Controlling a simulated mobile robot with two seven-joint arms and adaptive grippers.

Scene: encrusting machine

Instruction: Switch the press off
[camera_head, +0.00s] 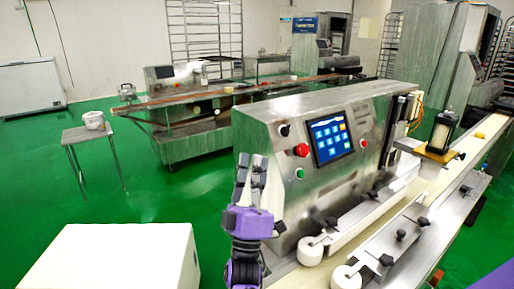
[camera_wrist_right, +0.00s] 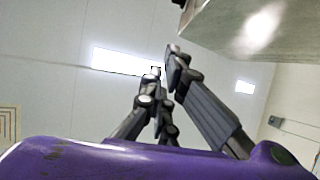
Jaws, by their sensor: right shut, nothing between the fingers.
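The press (camera_head: 270,125) is a steel machine with a lit blue touchscreen (camera_head: 330,138). Its front face has a black rotary knob (camera_head: 285,130), a red button (camera_head: 302,150) and a green button (camera_head: 299,173). Another small red button (camera_head: 363,143) is right of the screen. My right gripper (camera_head: 256,160) points upward at the left of the panel, left of the red and green buttons. It is shut and empty. The right wrist view shows its fingers (camera_wrist_right: 164,65) close together below a steel edge of the machine (camera_wrist_right: 245,25). My left gripper is not in view.
A conveyor belt (camera_head: 435,185) with metal guides and white rollers (camera_head: 311,250) runs along the press's right side. A white box (camera_head: 110,258) stands at lower left. A small table (camera_head: 88,135) with a bucket (camera_head: 94,120) stands behind it. Green floor between them is clear.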

